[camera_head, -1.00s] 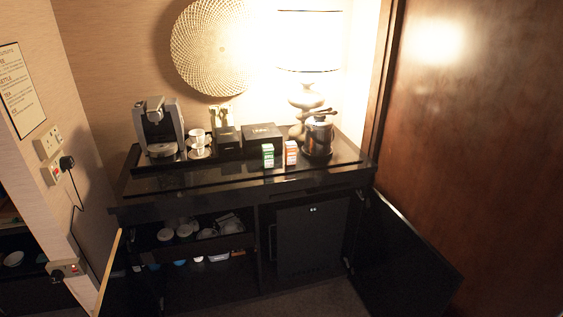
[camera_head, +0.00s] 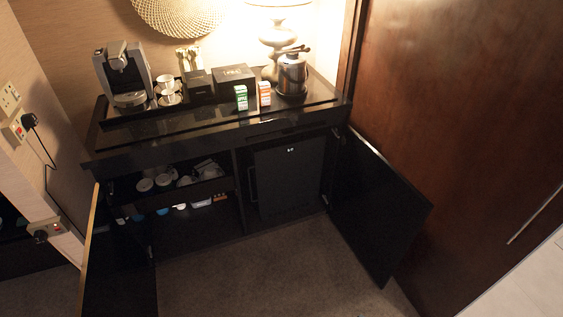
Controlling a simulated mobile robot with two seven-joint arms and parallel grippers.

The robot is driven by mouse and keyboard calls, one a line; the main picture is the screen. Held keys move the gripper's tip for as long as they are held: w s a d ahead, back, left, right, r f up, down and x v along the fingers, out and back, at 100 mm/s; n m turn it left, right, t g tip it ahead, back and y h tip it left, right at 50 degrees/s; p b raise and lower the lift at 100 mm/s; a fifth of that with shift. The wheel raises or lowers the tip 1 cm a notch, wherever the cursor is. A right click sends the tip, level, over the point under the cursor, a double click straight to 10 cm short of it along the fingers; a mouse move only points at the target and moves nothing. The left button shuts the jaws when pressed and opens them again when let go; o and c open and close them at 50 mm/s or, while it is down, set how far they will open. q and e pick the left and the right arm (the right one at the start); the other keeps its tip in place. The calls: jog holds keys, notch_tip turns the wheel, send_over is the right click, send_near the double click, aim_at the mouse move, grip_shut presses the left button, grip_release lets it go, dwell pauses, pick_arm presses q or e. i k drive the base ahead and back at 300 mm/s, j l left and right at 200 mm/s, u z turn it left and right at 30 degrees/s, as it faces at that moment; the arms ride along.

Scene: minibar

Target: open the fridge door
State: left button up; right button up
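The fridge door (camera_head: 288,178) is a black panel with a small light mark near its top. It sits in the right compartment of the dark cabinet and looks shut. A handle (camera_head: 252,187) shows along its left side. The cabinet door in front of the fridge (camera_head: 378,208) stands swung out to the right. Neither of my grippers is in view.
The left cabinet door (camera_head: 112,262) also stands open, beside shelves of cups (camera_head: 154,182). The countertop (camera_head: 187,119) holds a coffee machine (camera_head: 124,75), boxes and an ice bucket (camera_head: 292,75). Carpet (camera_head: 255,272) before the cabinet is clear. A brown wooden door (camera_head: 455,110) stands at right.

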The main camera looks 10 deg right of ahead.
aim_at(287, 174)
jog(key=i+u, duration=0.45)
jog(key=i, duration=0.3)
jog(key=i+l+u, duration=0.1)
jog(key=i+u, duration=0.4)
jog(key=i, duration=0.2)
